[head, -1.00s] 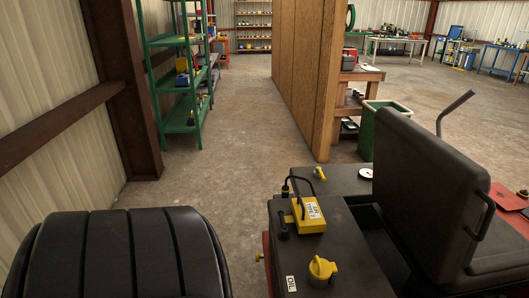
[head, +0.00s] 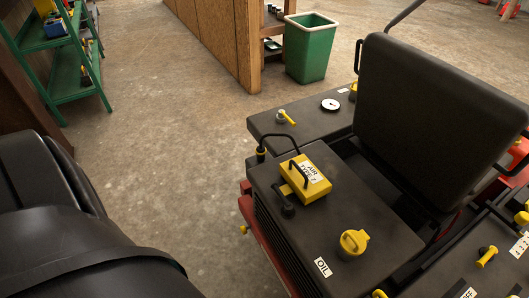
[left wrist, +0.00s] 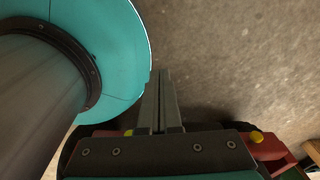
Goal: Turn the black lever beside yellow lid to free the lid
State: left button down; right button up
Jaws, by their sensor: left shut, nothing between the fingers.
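The yellow lid (head: 316,184) with a white printed label and a black handle sits on a dark machine housing in the middle of the head view. A short black lever (head: 288,210) stands beside its left front edge, next to a small yellow tab. Neither gripper shows in the head view. In the left wrist view my left gripper (left wrist: 162,74) is shut and empty, its fingers over bare concrete floor. The lid and lever are not seen in that view. My right gripper is in no view.
A yellow oil cap (head: 354,242) stands in front of the lid. A black seat (head: 435,115) rises at the right. A bulky black ridged shape (head: 70,240) fills the lower left. A green bin (head: 311,50) stands behind. Open floor (head: 165,130) lies left of the housing.

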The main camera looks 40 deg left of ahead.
pick_arm(q)
jog(key=w+a+r+n+t, duration=0.1)
jog(key=w+a+r, duration=0.35)
jog(key=w, duration=0.25)
jog(key=w+a+r+t, duration=0.2)
jog(key=w+a+r, duration=0.1)
jog(key=w+a, duration=0.3)
jog(key=w+a+r+n+t, duration=0.1)
jog(key=w+a+r, duration=0.3)
jog(key=w, duration=0.3)
jog(key=w+d+r+m+t+h, duration=0.1)
jog(key=w+r+m, duration=0.1)
jog(key=w+r, duration=0.5)
jog(key=w+d+r+m+t+h, duration=0.2)
jog(key=w+r, duration=0.5)
jog(key=r, duration=1)
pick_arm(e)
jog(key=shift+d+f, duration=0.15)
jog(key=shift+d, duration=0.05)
pick_arm(q)
jog(key=shift+d, duration=0.1)
